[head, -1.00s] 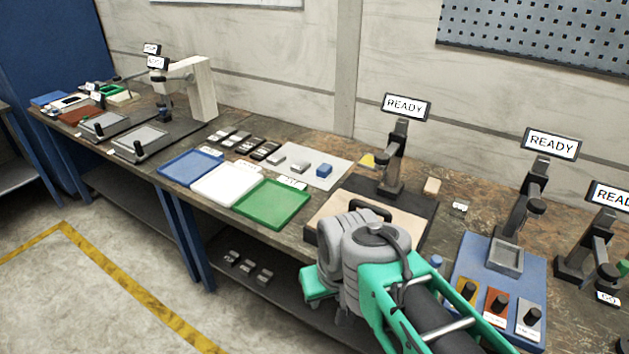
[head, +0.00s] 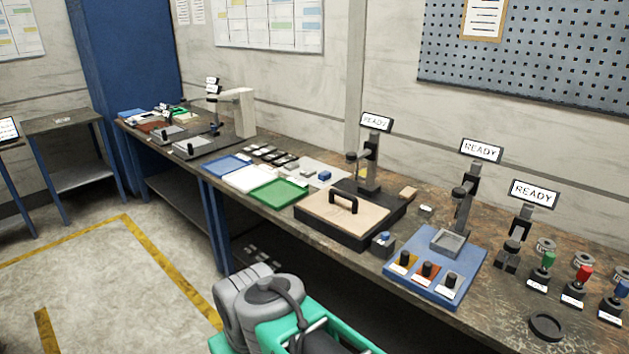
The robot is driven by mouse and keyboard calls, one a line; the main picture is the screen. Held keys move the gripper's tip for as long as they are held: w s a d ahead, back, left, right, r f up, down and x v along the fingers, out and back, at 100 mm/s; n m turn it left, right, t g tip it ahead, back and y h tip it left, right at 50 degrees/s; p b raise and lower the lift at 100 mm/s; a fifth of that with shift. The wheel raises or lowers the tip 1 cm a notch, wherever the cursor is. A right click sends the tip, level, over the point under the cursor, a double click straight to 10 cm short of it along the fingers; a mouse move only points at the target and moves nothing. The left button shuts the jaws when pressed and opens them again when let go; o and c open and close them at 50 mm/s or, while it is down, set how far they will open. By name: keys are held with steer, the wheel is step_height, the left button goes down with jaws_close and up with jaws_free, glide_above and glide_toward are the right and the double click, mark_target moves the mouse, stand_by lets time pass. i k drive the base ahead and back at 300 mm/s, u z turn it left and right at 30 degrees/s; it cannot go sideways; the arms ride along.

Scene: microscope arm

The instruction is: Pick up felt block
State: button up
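A small tan block (head: 408,193) lies on the bench at the right rear corner of the black-framed board; it may be the felt block, but its material cannot be told. A small blue block (head: 324,175) sits on a pale grey mat (head: 333,166) behind the green tray. My arm shows at the bottom of the head view, in front of the bench and well short of both blocks. My gripper is not visible, so what it holds cannot be seen.
A tan board with a black handle (head: 343,202) lies below a READY stand. Blue (head: 220,166), white (head: 250,179) and green (head: 277,195) trays line the front edge. A blue fixture with knobs (head: 435,262) is to the right. The floor before the bench is clear.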

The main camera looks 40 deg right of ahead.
mark_target(324, 177)
steer(key=u, duration=0.15)
steer(key=i, duration=1.6)
steer(key=z, duration=0.35)
steer(key=i, duration=1)
steer(key=z, duration=1.6)
steer(key=i, duration=0.85)
steer(key=z, duration=0.85)
